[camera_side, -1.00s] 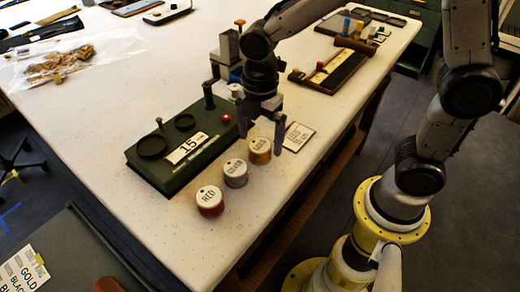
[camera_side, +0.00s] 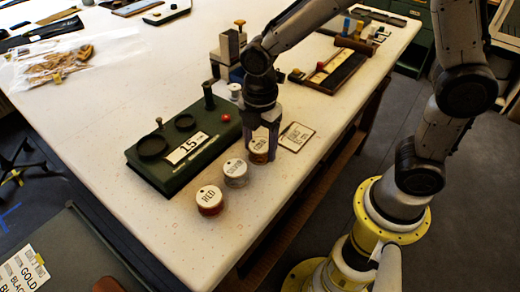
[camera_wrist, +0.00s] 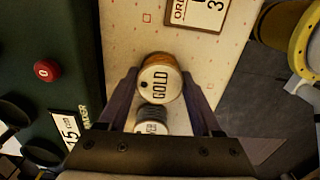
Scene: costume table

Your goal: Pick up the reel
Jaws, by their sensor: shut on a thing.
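The gold reel, a round spool with a white top labelled GOLD (camera_wrist: 160,84), stands upright between the fingers of my gripper (camera_wrist: 162,88). In the side view the gold reel (camera_side: 259,156) is partly covered by my gripper (camera_side: 262,140), which comes down over it from above. The fingers are shut on its sides, and it appears to be at table level. The silver reel (camera_side: 236,172) stands just in front of it and also shows in the wrist view (camera_wrist: 150,128). The red reel (camera_side: 209,200) stands nearest the table's front edge.
A green winding device (camera_side: 175,185) with a "15" label and a red button (camera_wrist: 47,70) lies to the left. An order card (camera_side: 297,136) lies flat just right of my gripper. The white table's (camera_side: 185,235) right edge is close by.

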